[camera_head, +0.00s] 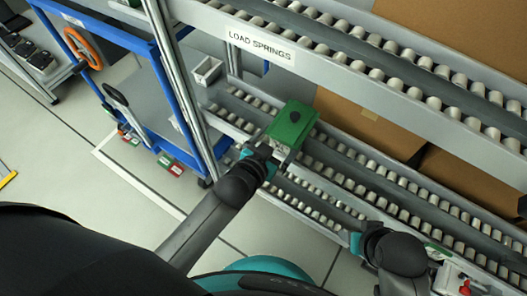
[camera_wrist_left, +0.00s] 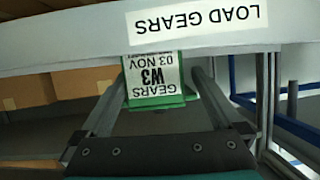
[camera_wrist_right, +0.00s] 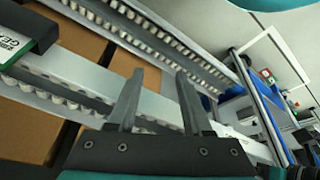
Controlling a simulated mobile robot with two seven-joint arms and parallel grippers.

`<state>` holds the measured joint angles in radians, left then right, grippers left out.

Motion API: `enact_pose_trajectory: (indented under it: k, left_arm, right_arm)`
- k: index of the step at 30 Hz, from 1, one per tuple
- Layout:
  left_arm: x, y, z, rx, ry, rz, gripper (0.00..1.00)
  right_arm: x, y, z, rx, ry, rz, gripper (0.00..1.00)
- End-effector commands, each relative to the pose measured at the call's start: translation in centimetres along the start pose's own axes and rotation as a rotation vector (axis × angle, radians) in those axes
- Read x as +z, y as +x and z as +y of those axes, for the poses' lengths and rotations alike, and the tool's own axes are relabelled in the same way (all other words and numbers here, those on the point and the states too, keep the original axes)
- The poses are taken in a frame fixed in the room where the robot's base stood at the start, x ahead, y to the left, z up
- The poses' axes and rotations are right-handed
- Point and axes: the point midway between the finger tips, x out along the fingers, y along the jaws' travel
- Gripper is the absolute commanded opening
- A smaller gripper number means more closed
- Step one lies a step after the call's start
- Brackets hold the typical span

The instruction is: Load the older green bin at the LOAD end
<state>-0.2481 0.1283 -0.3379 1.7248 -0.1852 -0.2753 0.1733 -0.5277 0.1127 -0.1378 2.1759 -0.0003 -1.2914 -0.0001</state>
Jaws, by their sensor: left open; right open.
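A green bin (camera_head: 292,124) sits at the left end of a roller lane in the head view. In the left wrist view the green bin (camera_wrist_left: 160,101) carries a white label, upside down, reading GEARS 03 NOV W3. My left gripper (camera_head: 281,152) is open at the bin's near side, its fingers on either side of the label; contact cannot be told. My right gripper (camera_wrist_right: 152,100) is open and empty beside the rack's side rail. Part of a labelled green bin (camera_wrist_right: 40,30) shows at the left edge of the right wrist view; its date is not readable.
A LOAD GEARS sign (camera_wrist_left: 195,19) is on the rail above the bin. A LOAD SPRINGS sign (camera_head: 260,46) marks the upper lane. A blue-framed cart (camera_head: 150,90) stands left; the floor (camera_head: 60,170) nearby is partly clear.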

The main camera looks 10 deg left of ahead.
Motion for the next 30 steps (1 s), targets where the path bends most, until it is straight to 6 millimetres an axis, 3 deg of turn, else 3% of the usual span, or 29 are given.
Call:
enact_pose_trajectory:
  k: [18,30]
  left_arm:
    - [-0.2,-7.1,0.0,0.001,0.000,0.002,1.00]
    - [-0.1,-8.4,0.0,0.000,0.000,0.004,1.00]
  right_arm:
    - [4.5,5.3,-0.3,-0.006,-0.005,-0.103,0.50]
    - [5.6,6.3,-0.3,-0.007,-0.006,-0.119,0.50]
